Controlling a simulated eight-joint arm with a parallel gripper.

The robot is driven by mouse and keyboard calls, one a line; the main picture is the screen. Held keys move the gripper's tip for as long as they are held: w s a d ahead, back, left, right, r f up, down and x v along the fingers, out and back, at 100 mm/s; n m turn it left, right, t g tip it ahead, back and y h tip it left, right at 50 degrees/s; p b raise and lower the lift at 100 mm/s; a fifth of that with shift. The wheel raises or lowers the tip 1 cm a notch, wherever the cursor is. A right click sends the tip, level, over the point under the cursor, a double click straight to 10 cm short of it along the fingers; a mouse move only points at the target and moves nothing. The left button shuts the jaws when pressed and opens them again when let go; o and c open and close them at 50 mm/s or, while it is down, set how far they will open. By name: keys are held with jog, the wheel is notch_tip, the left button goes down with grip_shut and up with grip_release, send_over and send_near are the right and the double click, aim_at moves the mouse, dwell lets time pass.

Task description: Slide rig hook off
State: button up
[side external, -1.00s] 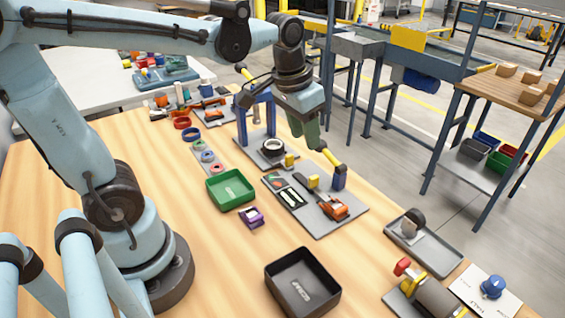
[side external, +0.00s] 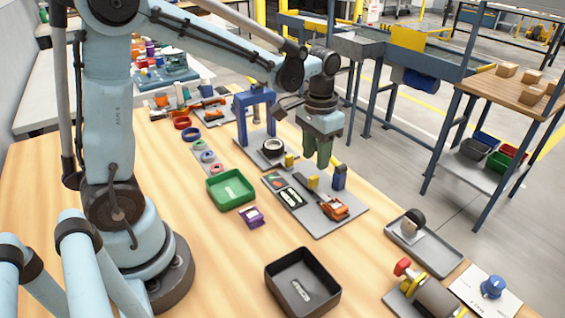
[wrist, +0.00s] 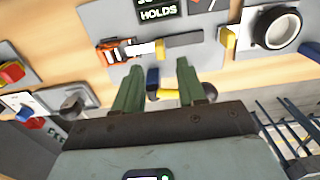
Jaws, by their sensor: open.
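My gripper (side external: 318,163) points down above the grey board (side external: 318,222), its green fingers apart and empty. The same blue post (side external: 339,180) stands at the board's right edge in the side view. The board also bears an orange device (wrist: 117,50), a dark bar (wrist: 184,40) and a yellow block (wrist: 160,48). I cannot tell for sure which of these parts is the rig hook. No contact with the fingers is visible.
A blue frame (side external: 241,118) stands on a grey plate behind the board. A green tray (side external: 230,200), a purple item (side external: 253,217) and a black bin (side external: 302,308) sit in front. A grey tray (side external: 440,262) lies to the right. The wooden table between them is clear.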

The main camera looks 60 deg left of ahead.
aim_at(314, 176)
jog(key=shift+f, duration=2.9)
jog(key=shift+c, duration=0.3)
grip_shut()
